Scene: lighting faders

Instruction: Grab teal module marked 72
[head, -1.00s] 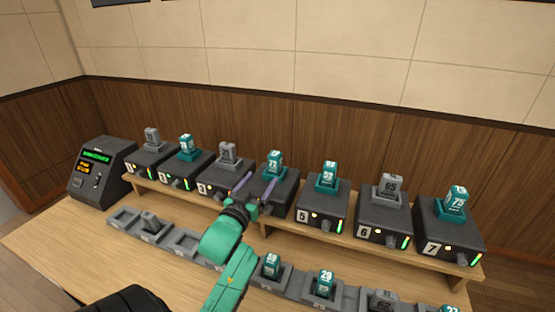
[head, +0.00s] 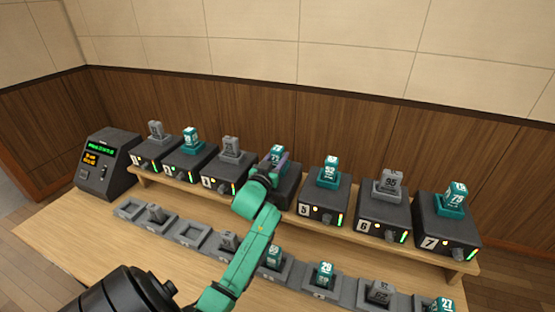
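A teal module (head: 277,150) sits on the fourth box in the back row. Its number looks like 72, but it is small and partly covered. The other finger is hidden or merges with the wrist, so I cannot tell whether the fingers touch or grip the module. My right gripper is not in view.
Dark numbered boxes stand on a wooden shelf; box 5 (head: 322,205) and box 3 (head: 222,178) flank the fourth. A front row of grey trays holds several modules, including a teal one marked 29 (head: 325,271). A console (head: 107,165) stands at left.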

